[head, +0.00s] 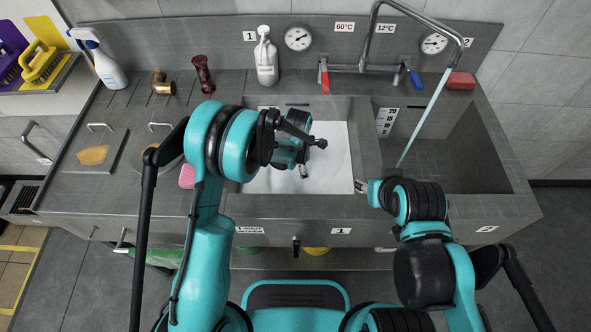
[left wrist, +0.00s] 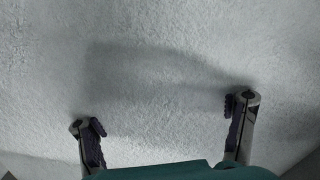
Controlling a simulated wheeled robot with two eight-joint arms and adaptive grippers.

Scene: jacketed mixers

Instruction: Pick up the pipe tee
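A brass-brown pipe fitting (head: 162,83) lies on the drainboard at the back left; it looks like the pipe tee, though its exact shape is too small to be sure. My left gripper (head: 308,158) is over the white-filled left basin, well to the right of the fitting. In the left wrist view its two fingers (left wrist: 165,115) stand wide apart with only the white surface between them. My right gripper (head: 362,187) is by the front of the divider between the basins, mostly hidden by its own wrist.
A dark red spool-shaped piece (head: 203,74) stands right of the fitting. A tap (head: 372,40) with a pale blue stream (head: 425,115) rises over the right basin.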

